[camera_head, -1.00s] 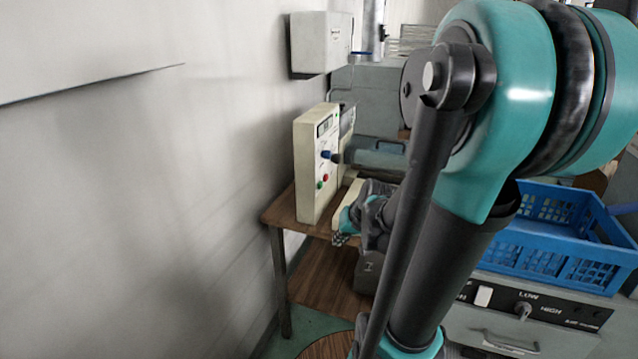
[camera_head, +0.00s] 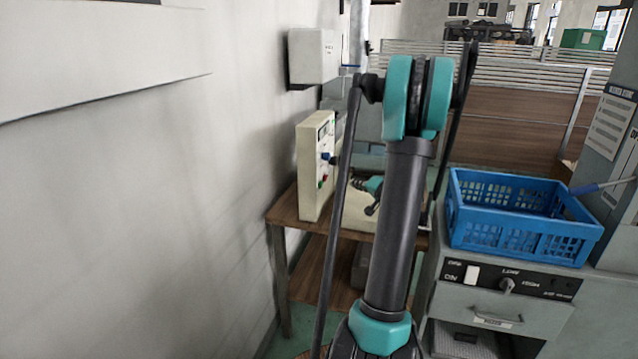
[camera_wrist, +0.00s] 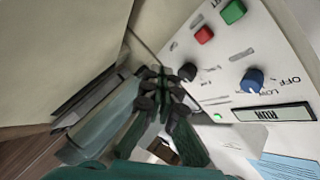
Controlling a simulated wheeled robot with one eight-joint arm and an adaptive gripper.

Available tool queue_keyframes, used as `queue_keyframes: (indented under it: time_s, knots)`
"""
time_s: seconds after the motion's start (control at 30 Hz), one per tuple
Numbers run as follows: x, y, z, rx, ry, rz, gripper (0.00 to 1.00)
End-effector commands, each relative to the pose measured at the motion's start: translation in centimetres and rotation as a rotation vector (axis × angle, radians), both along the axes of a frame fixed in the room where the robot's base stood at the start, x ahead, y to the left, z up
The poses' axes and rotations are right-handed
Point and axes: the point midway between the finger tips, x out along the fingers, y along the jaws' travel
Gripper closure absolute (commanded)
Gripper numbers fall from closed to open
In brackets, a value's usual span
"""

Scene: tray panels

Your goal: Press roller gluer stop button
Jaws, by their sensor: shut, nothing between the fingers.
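The cream control box (camera_head: 311,175) stands on the wooden table against the wall. The wrist view shows its face with a red button (camera_wrist: 204,35) and a green button (camera_wrist: 233,11) at the top. A black knob (camera_wrist: 187,72), a blue knob (camera_wrist: 252,80) and a display reading RUN (camera_wrist: 275,114) are also on it. My gripper (camera_wrist: 165,74) is shut and empty, its tips in front of the panel near the black knob. It appears apart from the red button; contact with the panel cannot be told. In the head view my gripper (camera_head: 360,184) is right of the box, partly hidden by my arm.
The wooden table (camera_head: 284,214) has a lower shelf. A grey wall box (camera_head: 314,56) hangs above. A blue crate (camera_head: 520,225) sits on a grey cabinet (camera_head: 500,318) at right. The wall (camera_head: 150,200) bounds the left side.

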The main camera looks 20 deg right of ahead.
Motion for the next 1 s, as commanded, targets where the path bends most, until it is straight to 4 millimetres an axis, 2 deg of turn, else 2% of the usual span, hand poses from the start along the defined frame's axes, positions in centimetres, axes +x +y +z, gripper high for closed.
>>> queue_keyframes:
  time_s: [0.1, 0.2, 0.57, 0.77, 1.0]
  knots:
    - [0.4, -1.7, 0.0, 0.017, -0.026, -0.024, 1.0]
    - [0.4, -2.2, 0.1, 0.024, -0.035, -0.032, 1.0]
    - [0.5, -2.1, 0.1, 0.024, -0.035, -0.032, 1.0]
    - [1.3, -0.8, 0.1, 0.022, -0.034, -0.029, 1.0]
    - [3.1, 1.9, 0.1, 0.022, -0.034, -0.029, 1.0]
